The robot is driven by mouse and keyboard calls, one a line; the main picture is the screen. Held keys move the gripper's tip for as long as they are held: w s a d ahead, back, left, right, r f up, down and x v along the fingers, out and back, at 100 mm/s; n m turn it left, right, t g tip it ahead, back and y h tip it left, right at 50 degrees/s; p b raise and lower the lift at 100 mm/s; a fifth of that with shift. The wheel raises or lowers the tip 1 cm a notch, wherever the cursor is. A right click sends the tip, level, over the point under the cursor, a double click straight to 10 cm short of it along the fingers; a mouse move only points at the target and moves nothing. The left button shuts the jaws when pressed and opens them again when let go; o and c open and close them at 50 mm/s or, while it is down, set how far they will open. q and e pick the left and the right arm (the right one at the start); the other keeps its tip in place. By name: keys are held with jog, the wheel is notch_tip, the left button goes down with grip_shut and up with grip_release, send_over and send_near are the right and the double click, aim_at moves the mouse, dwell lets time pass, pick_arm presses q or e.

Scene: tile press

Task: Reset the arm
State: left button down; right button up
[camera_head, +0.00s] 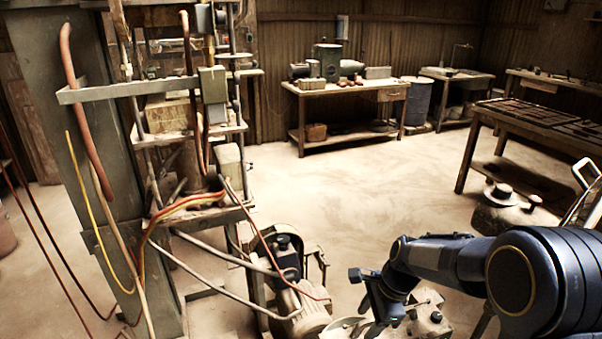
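My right arm (440,262), dark blue, comes in from the lower right. It reaches left and bends down at its far end. The end of that arm, around my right gripper (376,294), is dark and partly lost against machine parts behind it. I cannot make out its fingers or anything held in them. My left arm and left gripper are not in view.
A tall grey press (85,150) with hoses and cables stands at the left. A motor (300,305) sits on the floor at its foot. A workbench (345,88) stands at the back, beside a blue barrel (417,102). A long table (495,117) is at right. The middle floor is clear.

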jog(key=s+d+r+n+t+p, duration=0.2)
jog(key=s+r+n, duration=0.6)
jog(key=s, duration=0.4)
jog(key=s+d+r+n+t+p, duration=0.3)
jog(key=s+r+n+p, duration=0.2)
jog(key=s+r, duration=0.6)
jog(key=n, duration=0.2)
jog(key=shift+s+r+n+p, duration=0.3)
jog(key=shift+s+n, duration=0.1)
